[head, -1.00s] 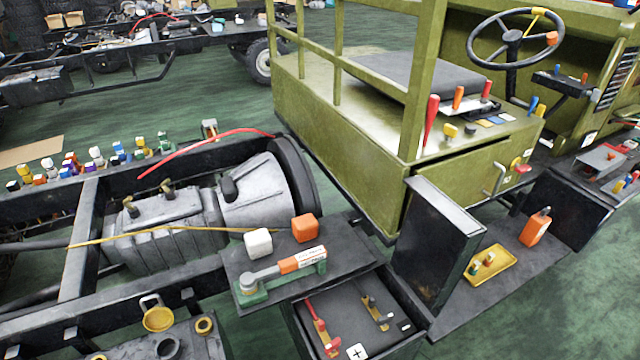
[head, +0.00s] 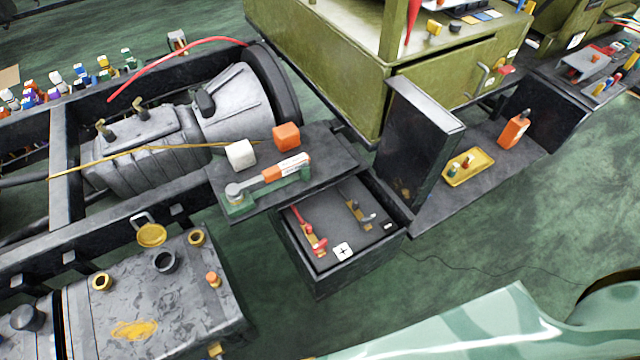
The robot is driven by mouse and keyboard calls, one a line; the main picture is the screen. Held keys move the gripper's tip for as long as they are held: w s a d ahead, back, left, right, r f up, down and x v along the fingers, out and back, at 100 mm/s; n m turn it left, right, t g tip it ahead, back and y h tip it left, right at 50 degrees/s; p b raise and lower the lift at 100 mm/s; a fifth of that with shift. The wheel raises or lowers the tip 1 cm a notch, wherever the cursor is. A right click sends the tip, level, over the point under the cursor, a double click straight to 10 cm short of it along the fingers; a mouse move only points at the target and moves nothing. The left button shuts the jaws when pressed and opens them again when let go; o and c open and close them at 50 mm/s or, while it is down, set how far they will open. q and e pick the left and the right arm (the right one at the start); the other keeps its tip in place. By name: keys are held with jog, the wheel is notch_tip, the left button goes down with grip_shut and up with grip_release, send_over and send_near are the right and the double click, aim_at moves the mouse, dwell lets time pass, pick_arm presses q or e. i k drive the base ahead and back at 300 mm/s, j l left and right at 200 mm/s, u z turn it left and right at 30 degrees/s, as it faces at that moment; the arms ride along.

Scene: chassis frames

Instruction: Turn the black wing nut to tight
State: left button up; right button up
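The black battery (head: 330,240) sits in an open dark box in the lower middle of the head view. On its right terminal is a brass-coloured clamp (head: 354,210) with a small dark piece (head: 370,216) at its side, which looks like the black wing nut. It is too small to tell how tight it is. A red clamp and lever (head: 308,228) sit on the left terminal, near a white plus mark (head: 343,251). Neither of my grippers is in view.
A yellow tray (head: 468,167) lies to the right.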

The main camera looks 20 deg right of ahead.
aim_at(366, 221)
jog(key=z, duration=1.15)
